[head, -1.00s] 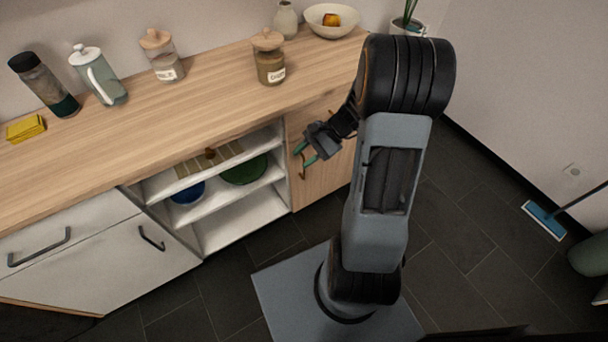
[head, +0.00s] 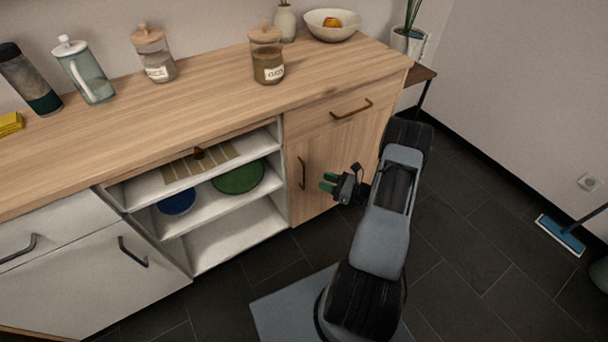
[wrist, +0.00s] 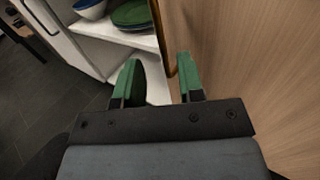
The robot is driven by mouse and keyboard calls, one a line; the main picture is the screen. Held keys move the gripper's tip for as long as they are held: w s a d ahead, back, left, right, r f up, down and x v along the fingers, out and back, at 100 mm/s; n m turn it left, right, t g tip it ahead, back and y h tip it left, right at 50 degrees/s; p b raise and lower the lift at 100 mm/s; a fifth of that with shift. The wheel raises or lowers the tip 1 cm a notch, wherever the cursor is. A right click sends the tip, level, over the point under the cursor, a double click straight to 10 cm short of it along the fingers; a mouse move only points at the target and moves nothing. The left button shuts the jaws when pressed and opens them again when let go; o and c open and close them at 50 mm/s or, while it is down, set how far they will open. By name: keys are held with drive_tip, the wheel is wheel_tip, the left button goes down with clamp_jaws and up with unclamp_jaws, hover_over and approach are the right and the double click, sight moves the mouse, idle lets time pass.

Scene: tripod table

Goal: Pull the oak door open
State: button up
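The oak door (head: 325,158) is the pale wood front to the right of the open shelves, below a drawer. It looks shut, flush with the cabinet. Its vertical bronze handle (head: 302,173) is near its left edge. My gripper (head: 327,183), with green fingers, is open and empty. In the head view it appears to the right of the handle, with a gap between them. In the wrist view, the handle (wrist: 161,35) runs down ahead of the space between my fingertips (wrist: 158,68), and the door face (wrist: 245,60) fills the right side.
Open white shelves (head: 235,235) left of the door hold a blue bowl (head: 177,202) and a green plate (head: 240,178). Jars stand on the worktop (head: 200,95) above. A drawer handle (head: 352,108) juts out above the door. The dark floor (head: 460,240) to the right is mostly clear.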

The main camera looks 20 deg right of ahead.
hover_over(304, 187)
drive_tip(key=shift+w+d+b, duration=0.1)
drive_tip(key=shift+w+b, duration=0.2)
drive_tip(key=shift+b, duration=0.1)
clamp_jaws()
idle(0.3)
